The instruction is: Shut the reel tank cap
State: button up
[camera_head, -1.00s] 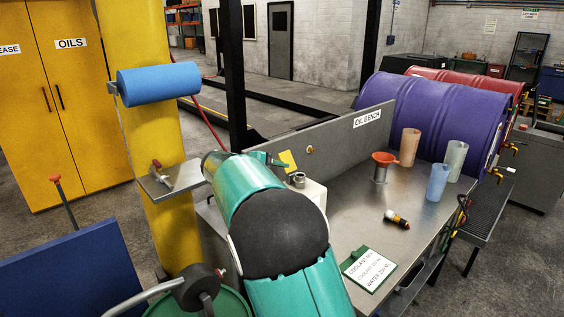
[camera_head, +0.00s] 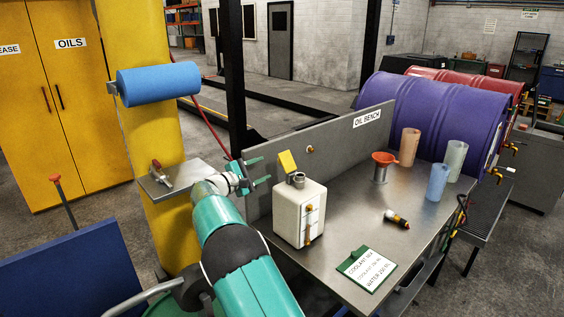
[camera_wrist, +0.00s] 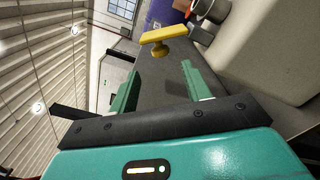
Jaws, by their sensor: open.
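The reel tank is a cream-white box-shaped can (camera_head: 291,222) standing on the bench. Its yellow cap (camera_head: 287,161) stands tilted up, off the grey filler neck (camera_head: 299,180), so the neck is open. My gripper (camera_head: 263,170) is to the left of the tank at about the cap's height, with its fingers apart and empty. In the wrist view, the yellow cap (camera_wrist: 163,34) lies ahead of the fingertips (camera_wrist: 160,68) and apart from them. The neck (camera_wrist: 212,10) and the tank wall (camera_wrist: 275,55) are on the right there.
The bench (camera_head: 336,200) has a back panel (camera_head: 335,140) behind the tank. An orange funnel (camera_head: 384,158), several translucent cups and a green-edged card (camera_head: 367,269) are to the right. A yellow post (camera_head: 150,120) with a metal shelf (camera_head: 172,178) stands to the left.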

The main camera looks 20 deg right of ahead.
aim_at(279, 162)
jog(key=x, duration=1)
jog(key=shift+c, duration=0.5)
jog(key=c, duration=0.8)
